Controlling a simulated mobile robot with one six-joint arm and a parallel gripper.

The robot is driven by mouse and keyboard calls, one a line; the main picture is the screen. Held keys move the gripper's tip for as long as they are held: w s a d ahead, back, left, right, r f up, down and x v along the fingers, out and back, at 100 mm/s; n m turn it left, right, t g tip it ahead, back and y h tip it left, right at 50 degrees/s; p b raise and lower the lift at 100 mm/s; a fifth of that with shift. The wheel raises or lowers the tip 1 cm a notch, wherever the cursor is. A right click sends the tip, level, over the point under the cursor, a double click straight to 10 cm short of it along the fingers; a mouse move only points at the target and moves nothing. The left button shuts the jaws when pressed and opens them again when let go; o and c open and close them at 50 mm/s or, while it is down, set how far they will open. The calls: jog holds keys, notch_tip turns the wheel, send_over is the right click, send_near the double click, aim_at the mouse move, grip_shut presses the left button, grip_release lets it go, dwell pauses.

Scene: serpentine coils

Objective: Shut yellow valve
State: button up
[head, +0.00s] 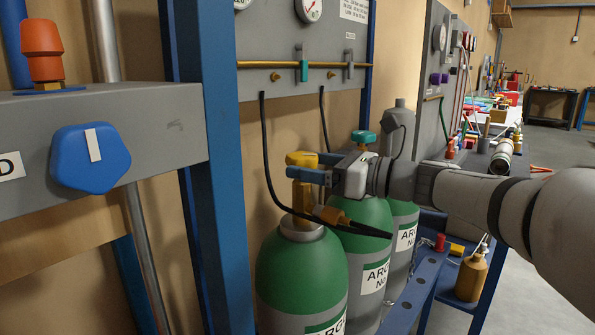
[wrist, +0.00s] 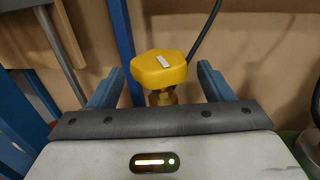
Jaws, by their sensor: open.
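The yellow valve (head: 302,159) is a knob on the brass neck of the nearest green gas cylinder (head: 301,268) in the head view. In the wrist view the yellow valve (wrist: 162,68) shows as a rounded knob with a white mark on top, above a brass stem. My gripper (head: 322,168) reaches in from the right at knob height. In the wrist view my gripper (wrist: 161,78) is open, with one blue finger on each side of the knob. Gaps show between the knob and both fingers. The lower stem is partly hidden by the gripper body.
A blue post (head: 213,150) stands left of the cylinder. A black hose (head: 269,160) hangs down to the valve fitting. Another green cylinder (head: 362,240) with a teal valve (head: 363,138) stands behind. A grey panel with a blue knob (head: 90,158) is at left.

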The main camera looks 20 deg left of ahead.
aim_at(294, 163)
jog(key=a, duration=0.4)
jog(key=shift+w+b, duration=0.35)
jog(key=shift+c, duration=0.5)
